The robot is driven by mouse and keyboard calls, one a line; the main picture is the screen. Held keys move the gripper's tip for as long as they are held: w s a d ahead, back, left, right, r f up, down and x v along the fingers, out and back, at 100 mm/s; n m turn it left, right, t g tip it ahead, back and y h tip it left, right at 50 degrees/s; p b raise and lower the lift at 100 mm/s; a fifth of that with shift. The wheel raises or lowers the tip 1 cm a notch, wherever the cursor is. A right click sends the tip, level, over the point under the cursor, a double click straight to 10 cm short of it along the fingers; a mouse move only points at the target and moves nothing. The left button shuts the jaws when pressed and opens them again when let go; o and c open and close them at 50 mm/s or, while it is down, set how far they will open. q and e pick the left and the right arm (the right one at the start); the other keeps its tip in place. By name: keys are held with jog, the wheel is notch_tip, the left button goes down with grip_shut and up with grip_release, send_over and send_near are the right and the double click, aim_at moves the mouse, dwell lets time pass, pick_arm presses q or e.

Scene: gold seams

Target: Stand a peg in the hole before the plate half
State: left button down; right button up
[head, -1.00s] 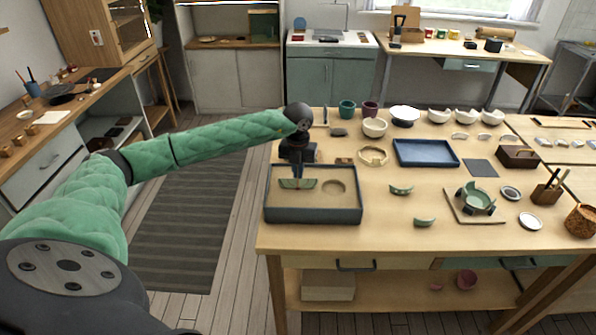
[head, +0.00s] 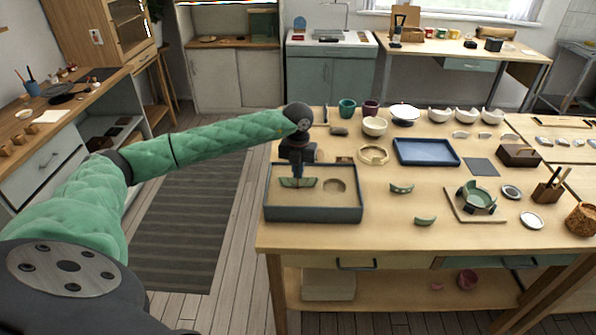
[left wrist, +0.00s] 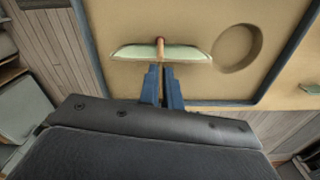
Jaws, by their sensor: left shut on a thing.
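A dark-rimmed sand tray (head: 313,215) stands at the table's near left corner. A pale green plate half (head: 285,183) stands edge-up in its sand; the left wrist view shows it as a thin band (left wrist: 190,54). My left gripper (head: 298,178) is low over the tray at the plate half. Its blue fingers (left wrist: 163,72) are shut on a slim reddish-brown peg (left wrist: 160,46), which crosses the middle of the plate half in the left wrist view. The hole is hidden, and I cannot tell whether the peg's tip is in it. My right gripper is out of view.
A round hollow (head: 335,185) lies in the sand right of the plate half. Green shards (head: 401,188), a blue tray (head: 426,153) and a clamped green bowl (head: 476,199) stand farther right. Cups and bowls line the back.

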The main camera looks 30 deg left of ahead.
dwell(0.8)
pick_arm(q)
jog(key=shift+f+b, duration=0.4)
jog(key=shift+b, duration=0.15)
dwell(0.6)
jog(key=c, duration=1)
grip_release()
jog(key=shift+c, duration=0.2)
jog(key=shift+r, duration=0.2)
jog(key=shift+r+p, duration=1.05)
jog(key=shift+r, duration=1.8)
